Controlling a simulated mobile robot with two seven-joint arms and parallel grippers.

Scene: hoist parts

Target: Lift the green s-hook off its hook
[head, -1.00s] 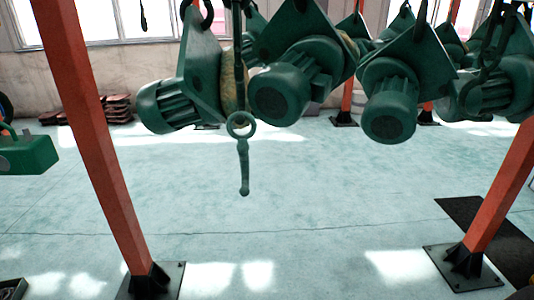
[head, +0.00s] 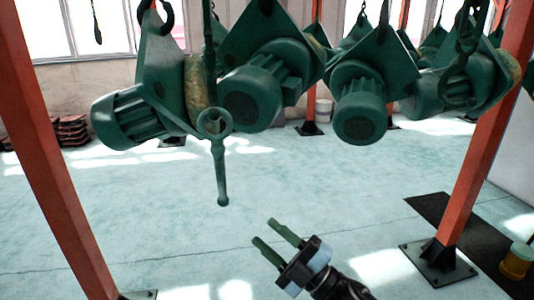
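A slim green piece, apparently the s-hook (head: 221,172), hangs at centre-left in the head view. It has a ring at the top, a straight shank and a small knob at the lower end. A thin dark rod or chain (head: 207,60) runs up from the ring. How its top is caught is not clear. My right gripper (head: 264,231) is below and to the right of the piece, apart from it. Its two green fingers stand apart with nothing between them. My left gripper is not in view.
Green hoist motors (head: 249,97) hang close behind the piece, with another (head: 359,116) to the right. A chain with a dark hook (head: 455,85) hangs further right. Red posts stand at left (head: 45,150) and right (head: 475,165). The floor below is open.

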